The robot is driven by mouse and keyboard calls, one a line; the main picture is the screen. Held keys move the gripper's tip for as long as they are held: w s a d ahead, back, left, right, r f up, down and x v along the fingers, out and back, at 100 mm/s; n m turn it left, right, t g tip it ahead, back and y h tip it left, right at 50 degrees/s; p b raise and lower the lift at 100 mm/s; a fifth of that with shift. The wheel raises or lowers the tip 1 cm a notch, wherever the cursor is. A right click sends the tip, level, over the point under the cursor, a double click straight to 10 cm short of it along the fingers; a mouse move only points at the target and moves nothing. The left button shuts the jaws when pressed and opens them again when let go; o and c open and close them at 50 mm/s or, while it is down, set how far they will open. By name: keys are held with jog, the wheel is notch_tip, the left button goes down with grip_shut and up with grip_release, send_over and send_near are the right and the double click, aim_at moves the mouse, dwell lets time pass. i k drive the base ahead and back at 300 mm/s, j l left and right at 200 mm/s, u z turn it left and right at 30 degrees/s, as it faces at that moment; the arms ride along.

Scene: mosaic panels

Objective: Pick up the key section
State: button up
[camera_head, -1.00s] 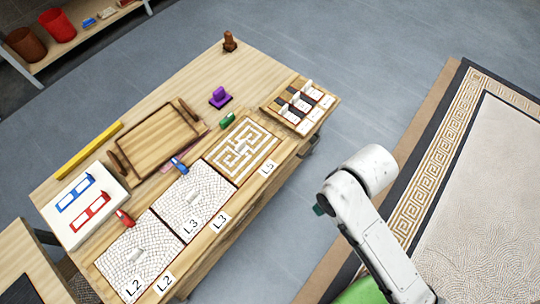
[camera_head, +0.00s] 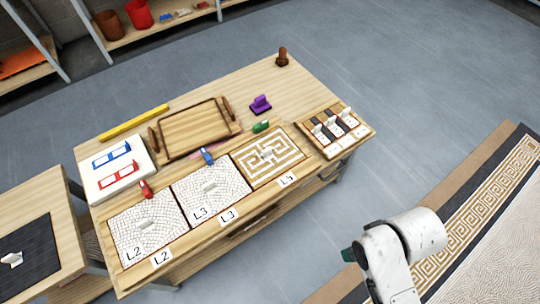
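A square panel with a tan and white key pattern (camera_head: 284,152) lies flat at the right end of a row of panels on the wooden table. It has a small pale handle at its middle, and a label reading L5 (camera_head: 287,180) is in front of it. Two white pebble-patterned panels, L2 (camera_head: 135,240) and L3 (camera_head: 200,205), lie to its left. My arm shows at the lower right, over the floor and apart from the table. My gripper's fingers do not show.
On the table (camera_head: 235,92) are a wooden tray (camera_head: 195,128), a rack of small pieces (camera_head: 335,130), a purple stamp (camera_head: 261,104), a green clamp (camera_head: 261,126) and a white board (camera_head: 120,170). A large floor mosaic (camera_head: 500,240) lies right. Grey floor (camera_head: 420,110) beyond the table is clear.

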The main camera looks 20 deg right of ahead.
aim_at(263, 159)
jog(key=i+l, duration=0.25)
jog(key=i, duration=0.2)
jog(key=i+l, duration=0.25)
jog(key=i, duration=0.2)
jog(key=i+l, duration=0.25)
jog(key=i, duration=0.15)
